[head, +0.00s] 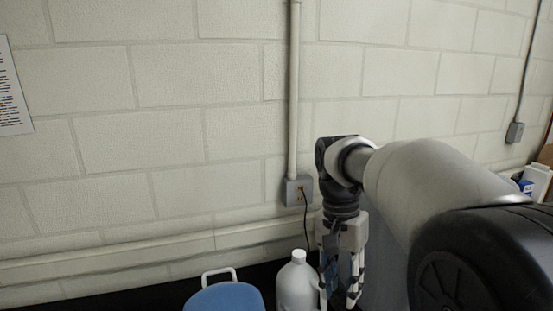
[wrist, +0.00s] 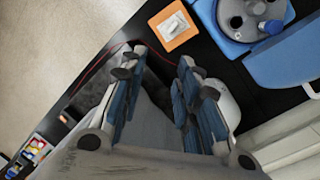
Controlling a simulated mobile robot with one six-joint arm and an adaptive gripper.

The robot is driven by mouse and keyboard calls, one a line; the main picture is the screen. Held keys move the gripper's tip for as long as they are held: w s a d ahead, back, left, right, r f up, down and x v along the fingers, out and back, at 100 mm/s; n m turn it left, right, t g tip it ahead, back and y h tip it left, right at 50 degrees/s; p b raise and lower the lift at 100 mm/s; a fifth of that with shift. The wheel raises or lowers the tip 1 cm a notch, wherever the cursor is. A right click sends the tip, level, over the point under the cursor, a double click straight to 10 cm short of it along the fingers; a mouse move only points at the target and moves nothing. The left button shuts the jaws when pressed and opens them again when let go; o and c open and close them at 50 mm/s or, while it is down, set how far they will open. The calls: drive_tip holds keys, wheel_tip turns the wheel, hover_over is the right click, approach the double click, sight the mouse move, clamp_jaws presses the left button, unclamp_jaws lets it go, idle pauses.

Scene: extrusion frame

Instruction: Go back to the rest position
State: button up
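My gripper (head: 341,300) hangs pointing down from my arm at the right of centre in the head view, above the dark bench. In the wrist view my gripper (wrist: 160,68) shows two blue-padded fingers standing apart. I see nothing clearly held between them; a grey surface lies below and behind the gap. A white jug (head: 297,284) stands just left of the gripper in the head view. In the wrist view a white rounded thing is partly hidden behind the right finger.
A blue container (head: 226,298) with a white handle sits left of the jug. The wrist view shows an orange-edged tile (wrist: 173,27) and a black bench top (wrist: 150,12). A wall outlet box (head: 298,190) with a cable is behind the gripper. Open wall space lies above.

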drive_tip(key=s+d+f+n+t+b, duration=0.1)
drive_tip(key=s+f+n+t+b, duration=0.2)
drive_tip(key=s, duration=0.7)
drive_tip(key=s+d+f+n+t+b, duration=0.1)
drive_tip(key=s+f+n+t+b, duration=0.2)
drive_tip(key=s+f+b, duration=0.5)
wheel_tip(320, 180, down, 4)
drive_tip(key=shift+s+r+n+t+y, duration=0.1)
drive_tip(key=shift+s+n+t+y, duration=0.25)
drive_tip(key=shift+s+n, duration=0.6)
